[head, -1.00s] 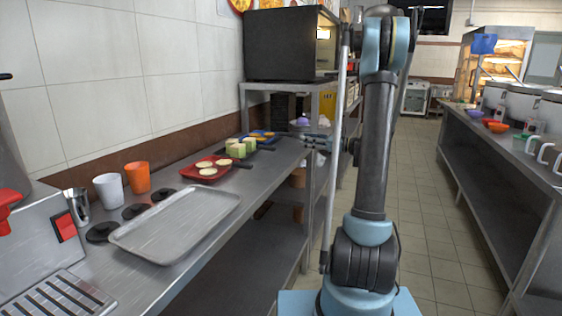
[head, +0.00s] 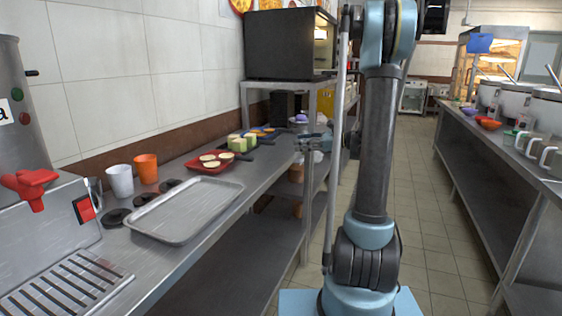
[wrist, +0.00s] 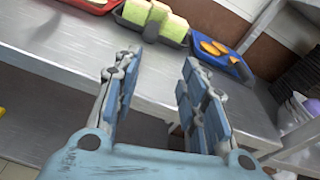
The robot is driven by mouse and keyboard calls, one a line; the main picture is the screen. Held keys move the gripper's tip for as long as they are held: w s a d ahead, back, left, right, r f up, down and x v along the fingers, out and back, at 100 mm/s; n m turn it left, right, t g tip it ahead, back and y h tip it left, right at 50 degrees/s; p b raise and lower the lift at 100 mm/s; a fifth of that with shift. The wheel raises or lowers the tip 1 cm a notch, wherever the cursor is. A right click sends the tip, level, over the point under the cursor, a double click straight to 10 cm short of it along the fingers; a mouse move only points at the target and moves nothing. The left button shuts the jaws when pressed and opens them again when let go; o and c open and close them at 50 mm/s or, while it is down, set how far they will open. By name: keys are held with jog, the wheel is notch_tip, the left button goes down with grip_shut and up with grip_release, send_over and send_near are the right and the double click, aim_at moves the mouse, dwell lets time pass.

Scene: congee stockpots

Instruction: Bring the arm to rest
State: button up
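My gripper (wrist: 160,82) is open in the wrist view, with clear space between its two fingers and nothing held. It hangs near the front edge of the left steel counter (wrist: 55,45), facing a dark tray (wrist: 170,36) of green-edged yellow blocks (wrist: 155,18). In the head view my gripper (head: 310,142) is small and partly hidden behind my own upright arm, by the counter's far end.
A red tray (head: 207,169) with pale round pieces, an empty metal tray (head: 185,210), a white cup (head: 120,181) and an orange cup (head: 147,168) stand on the left counter. A black oven (head: 290,45) stands behind. The tiled aisle (head: 425,190) is clear.

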jog(key=s+a+f+n+g+h, duration=0.1)
jog(key=s+f+n+h, duration=0.3)
jog(key=s, duration=0.6)
jog(key=s+f+n+g+h, duration=0.2)
jog(key=s+n+h, duration=0.3)
jog(key=s, duration=0.6)
jog(key=s+d+f+n+h, duration=0.3)
jog(key=s+d+f+n, duration=0.1)
jog(key=s, duration=0.4)
jog(key=s+d+f+n+h, duration=0.3)
jog(key=s+d+f+n, duration=0.2)
jog(key=s+d+n, duration=0.2)
jog(key=s, duration=0.2)
jog(key=shift+s+f+g, duration=0.25)
jog(key=shift+s+g, duration=0.05)
jog(key=shift+w+f, duration=0.2)
jog(key=shift+w, duration=0.25)
jog(key=shift+c, duration=0.3)
